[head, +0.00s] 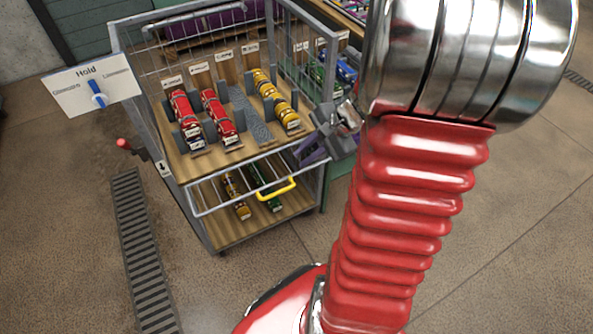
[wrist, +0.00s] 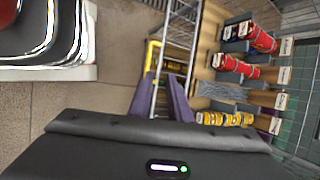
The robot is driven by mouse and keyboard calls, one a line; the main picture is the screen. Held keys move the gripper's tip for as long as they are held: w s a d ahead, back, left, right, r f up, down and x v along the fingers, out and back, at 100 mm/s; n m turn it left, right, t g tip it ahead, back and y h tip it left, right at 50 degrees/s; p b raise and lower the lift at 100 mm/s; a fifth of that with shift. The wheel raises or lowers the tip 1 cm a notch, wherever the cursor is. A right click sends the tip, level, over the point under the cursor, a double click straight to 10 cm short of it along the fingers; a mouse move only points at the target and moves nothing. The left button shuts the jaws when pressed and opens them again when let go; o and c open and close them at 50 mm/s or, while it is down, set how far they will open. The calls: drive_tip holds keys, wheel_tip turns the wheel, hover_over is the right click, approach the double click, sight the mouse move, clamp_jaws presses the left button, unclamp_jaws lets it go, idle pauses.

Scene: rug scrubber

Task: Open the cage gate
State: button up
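The cage (head: 187,165) is a grey metal-framed cart with mesh sides and wooden shelves. A barred grey gate frame (head: 235,190) with a yellow handle (head: 278,190) shows at the front, across the lower shelf opening. I cannot tell how it is latched. My gripper (head: 312,150) is at the cage's right front corner, above and right of the handle. In the wrist view its purple fingers (wrist: 161,88) stand apart with nothing clearly held between them. The yellow handle (wrist: 152,58) lies just beyond the fingertips there. My arm hides the area to the right.
Several red and yellow rolls (head: 222,118) lie in labelled slots on the upper shelf. A "Hold" sign (head: 84,85) with a blue pointer stands at the left, above a red-knobbed lever (head: 124,144). A floor grate (head: 143,250) runs left of the cage. The floor in front is clear.

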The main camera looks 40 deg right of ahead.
drive_tip(key=a+r+n, duration=0.2)
drive_tip(key=a, duration=0.1)
drive_tip(key=s+a+r+n, duration=0.1)
drive_tip(key=a+r+n, duration=0.2)
drive_tip(key=a, duration=0.1)
drive_tip(key=a+r+n+g+h, duration=0.1)
drive_tip(key=a+r+n, duration=0.2)
drive_tip(key=a, duration=0.1)
drive_tip(key=shift+s+a, duration=0.2)
drive_tip(key=shift+s, duration=0.05)
clamp_jaws()
drive_tip(key=s+a+r+n+t+h, duration=0.1)
drive_tip(key=s+a+r+n+h, duration=0.2)
drive_tip(key=s+a+r+n, duration=0.4)
drive_tip(key=a+r+n, duration=0.1)
drive_tip(key=a+n, duration=0.1)
drive_tip(key=n, duration=0.1)
drive_tip(key=shift+s+r+t, duration=0.2)
drive_tip(key=shift+s+t, duration=0.05)
drive_tip(key=shift+t, duration=0.05)
drive_tip(key=shift+d, duration=0.15)
